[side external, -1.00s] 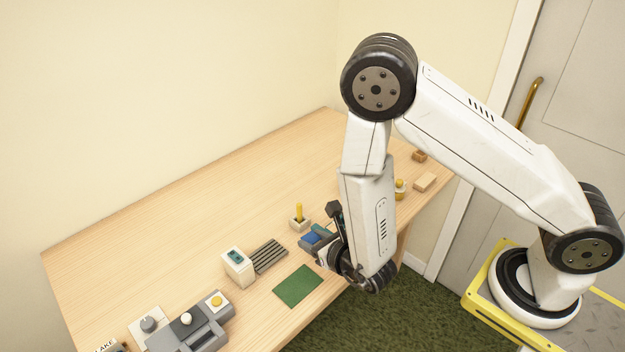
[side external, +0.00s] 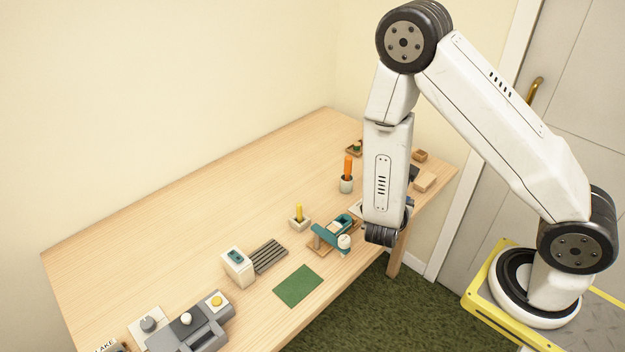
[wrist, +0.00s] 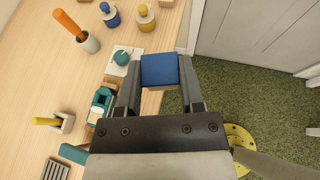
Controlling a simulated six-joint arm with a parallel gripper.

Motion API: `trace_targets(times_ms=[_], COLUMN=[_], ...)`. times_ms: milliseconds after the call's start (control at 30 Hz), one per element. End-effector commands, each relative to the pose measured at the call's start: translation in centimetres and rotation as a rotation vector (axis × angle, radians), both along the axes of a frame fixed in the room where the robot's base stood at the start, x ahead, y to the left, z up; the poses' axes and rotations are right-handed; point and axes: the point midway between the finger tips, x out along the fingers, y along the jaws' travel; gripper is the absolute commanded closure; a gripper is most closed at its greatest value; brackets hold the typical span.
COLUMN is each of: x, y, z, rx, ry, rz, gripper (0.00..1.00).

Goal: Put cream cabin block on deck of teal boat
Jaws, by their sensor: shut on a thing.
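In the wrist view my gripper (wrist: 161,80) is shut on a block with a blue face (wrist: 160,69). A pale strip shows at its lower edge; I cannot tell whether it belongs to the block. In the side view the gripper is hidden behind my forearm, right of the boat. The teal boat (side external: 342,221) is on the table near its front edge, with a small cream piece (side external: 334,229) in it; I cannot tell whether this is the cabin block. The boat also shows in the wrist view (wrist: 101,105), to the left of and below the held block.
An orange-handled tool in a cup (side external: 347,176) and a yellow peg in a holder (side external: 299,217) stand near the boat. A green mat (side external: 298,286), a dark slatted rack (side external: 269,256) and a cream box (side external: 238,267) lie left. The back of the table is clear.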

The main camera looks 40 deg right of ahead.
Motion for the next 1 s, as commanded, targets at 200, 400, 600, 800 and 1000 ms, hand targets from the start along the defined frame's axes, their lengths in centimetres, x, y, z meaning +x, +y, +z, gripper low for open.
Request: trace_targets(times_ms=[200, 400, 600, 800, 1000], x=[-3.8, -7.5, -10.9, -14.0, -16.5], y=[-2.4, -3.5, -3.6, -2.9, -1.4], z=[0.4, 0.7, 0.9, 1.1, 1.1], rx=[0.0, 0.001, 0.0, 0.0, 0.0], ry=[0.0, -0.001, 0.0, -0.001, 0.001], rz=[-0.275, -0.524, -0.77, -1.016, -1.262], gripper=[1.0, 1.0, 1.0, 1.0, 1.0])
